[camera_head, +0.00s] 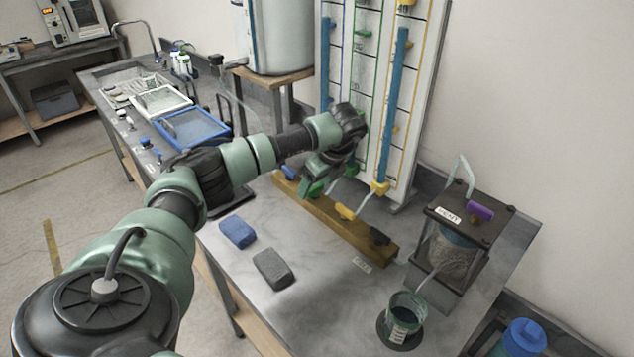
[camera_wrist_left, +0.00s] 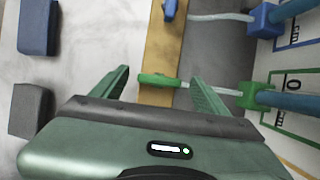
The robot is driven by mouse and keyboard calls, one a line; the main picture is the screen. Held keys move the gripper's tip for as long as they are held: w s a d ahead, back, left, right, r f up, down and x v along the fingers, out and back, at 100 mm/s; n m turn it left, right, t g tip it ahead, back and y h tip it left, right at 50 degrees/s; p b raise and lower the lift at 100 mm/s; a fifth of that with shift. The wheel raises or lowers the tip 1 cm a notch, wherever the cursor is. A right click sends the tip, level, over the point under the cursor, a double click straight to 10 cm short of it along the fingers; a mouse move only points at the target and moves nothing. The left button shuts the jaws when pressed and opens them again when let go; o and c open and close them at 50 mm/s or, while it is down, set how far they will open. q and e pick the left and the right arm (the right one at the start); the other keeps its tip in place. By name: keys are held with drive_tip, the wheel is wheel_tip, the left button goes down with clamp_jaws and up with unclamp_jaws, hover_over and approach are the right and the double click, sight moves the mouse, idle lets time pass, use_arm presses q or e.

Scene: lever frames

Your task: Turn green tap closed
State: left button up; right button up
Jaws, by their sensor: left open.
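The green tap (camera_wrist_left: 158,80) sits on a wooden bar (camera_wrist_left: 158,38). In the left wrist view its handle lies across the bar, in line with the clear tube beside it. In the head view the green tap (camera_head: 312,190) shows just below my left gripper (camera_head: 324,178) and is partly hidden by it. In the left wrist view the fingers of my left gripper (camera_wrist_left: 159,76) are apart, one on each side of the green handle, with gaps to it. I cannot tell how far above the handle the fingertips are. My right gripper is not in view.
On the same bar are a blue tap (camera_wrist_left: 170,10), a yellow tap (camera_head: 345,212) and a black tap (camera_head: 379,237). A tall scale board (camera_head: 400,120) with tubes stands behind. Blue (camera_head: 237,232) and grey (camera_head: 273,268) blocks lie in front. A cup (camera_head: 404,318) stands at right.

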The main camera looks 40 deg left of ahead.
use_arm(q)
drive_tip(key=c, duration=1.4)
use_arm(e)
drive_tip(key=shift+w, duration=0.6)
